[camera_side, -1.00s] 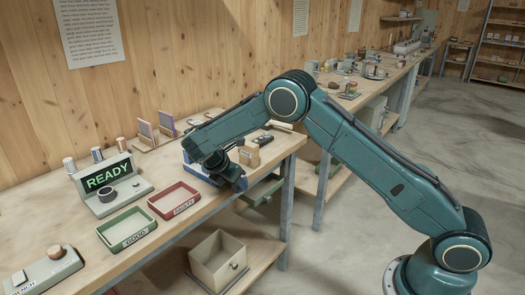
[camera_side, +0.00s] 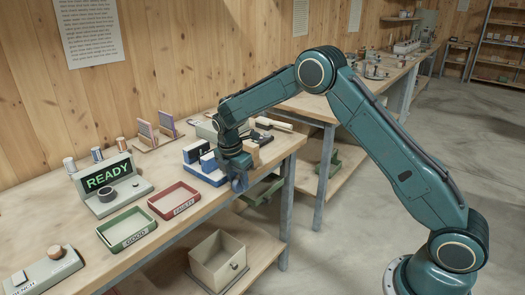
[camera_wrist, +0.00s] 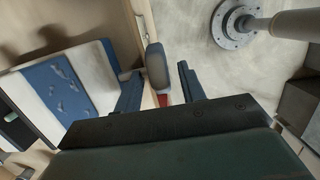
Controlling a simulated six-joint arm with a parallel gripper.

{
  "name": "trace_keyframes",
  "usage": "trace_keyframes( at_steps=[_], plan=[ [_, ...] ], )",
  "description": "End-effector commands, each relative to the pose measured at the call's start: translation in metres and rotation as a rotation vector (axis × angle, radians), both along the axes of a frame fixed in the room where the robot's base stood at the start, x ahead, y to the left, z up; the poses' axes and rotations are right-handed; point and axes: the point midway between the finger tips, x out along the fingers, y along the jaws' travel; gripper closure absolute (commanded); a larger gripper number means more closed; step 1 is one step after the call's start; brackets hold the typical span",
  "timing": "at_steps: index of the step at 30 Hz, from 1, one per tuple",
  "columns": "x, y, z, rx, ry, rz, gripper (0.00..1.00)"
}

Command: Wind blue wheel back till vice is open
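The blue vice (camera_side: 207,165) stands at the bench's front edge in the side view, with blue and pale blocks on a blue base. Its scuffed blue and white body (camera_wrist: 75,85) fills the left of the wrist view. My gripper (camera_side: 239,181) is just right of the vice, pointing down at the bench edge. In the wrist view, my gripper (camera_wrist: 159,71) has its fingers apart, with a rounded grey-blue wheel (camera_wrist: 155,66) seen edge-on between them. Gaps show on both sides of the wheel. A small red patch shows below it. The jaw gap is unclear.
A green tray (camera_side: 115,241) and a red tray (camera_side: 152,209) lie left of the vice. A READY display unit (camera_side: 108,182) stands behind them. A beige bin (camera_side: 197,275) is on the lower shelf. Open floor (camera_wrist: 195,35) lies beyond the bench edge.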

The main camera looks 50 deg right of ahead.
Motion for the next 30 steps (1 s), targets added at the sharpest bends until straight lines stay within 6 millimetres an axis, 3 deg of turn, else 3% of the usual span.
trace_keyframes(
  at_steps=[14,30],
  plan=[
    [0.000,-0.006,0.002,0.173,-0.001,-0.003,0.60],
    [0.001,-0.004,0.078,0.174,-0.004,0.001,0.60]
  ],
)
